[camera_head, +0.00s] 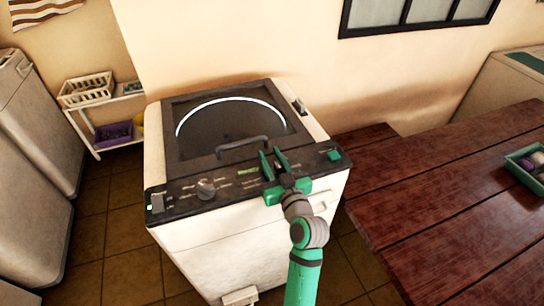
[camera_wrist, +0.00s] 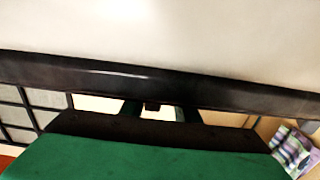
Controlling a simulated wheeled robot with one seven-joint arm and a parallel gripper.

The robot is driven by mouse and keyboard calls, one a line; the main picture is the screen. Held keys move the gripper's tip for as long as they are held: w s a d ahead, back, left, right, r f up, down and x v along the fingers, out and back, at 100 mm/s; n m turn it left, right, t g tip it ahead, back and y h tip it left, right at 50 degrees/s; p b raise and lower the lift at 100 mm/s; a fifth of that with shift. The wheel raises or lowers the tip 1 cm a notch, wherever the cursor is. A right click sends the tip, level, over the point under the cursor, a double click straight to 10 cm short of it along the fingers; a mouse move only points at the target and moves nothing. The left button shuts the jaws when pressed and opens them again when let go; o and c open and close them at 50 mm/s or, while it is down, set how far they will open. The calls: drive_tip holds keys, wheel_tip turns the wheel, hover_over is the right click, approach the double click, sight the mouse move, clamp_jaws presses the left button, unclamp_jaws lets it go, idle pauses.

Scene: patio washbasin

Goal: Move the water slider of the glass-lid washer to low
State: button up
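The glass-lid washer (camera_head: 195,240) stands in the middle of the head view, its lid down. Its dark front control panel (camera_head: 180,205) carries a round knob (camera_head: 206,189), a small green display (camera_head: 247,171), a grey lever-like part (camera_head: 157,202) at the left and a green button (camera_head: 334,155) at the right. I cannot tell which part is the water slider; my gripper covers some of the panel. My gripper (camera_head: 273,152) is over the right half of the panel, fingers apart. In the wrist view my gripper (camera_wrist: 159,112) has a small dark piece between its separated fingers; contact is unclear.
The lid handle (camera_head: 242,148) is just left of my fingers. A red-brown wooden table (camera_head: 450,200) with a green tray (camera_head: 510,160) stands at the right. A shelf with a white basket (camera_head: 86,88) is behind at the left, near a grey appliance (camera_head: 30,150).

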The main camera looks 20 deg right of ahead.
sight(279, 170)
drive_tip(key=shift+w+d, duration=0.1)
drive_tip(key=shift+d, duration=0.05)
drive_tip(key=shift+s, duration=0.35)
drive_tip(key=s, duration=1)
drive_tip(key=shift+s+d, duration=0.1)
drive_tip(key=shift+d, duration=0.1)
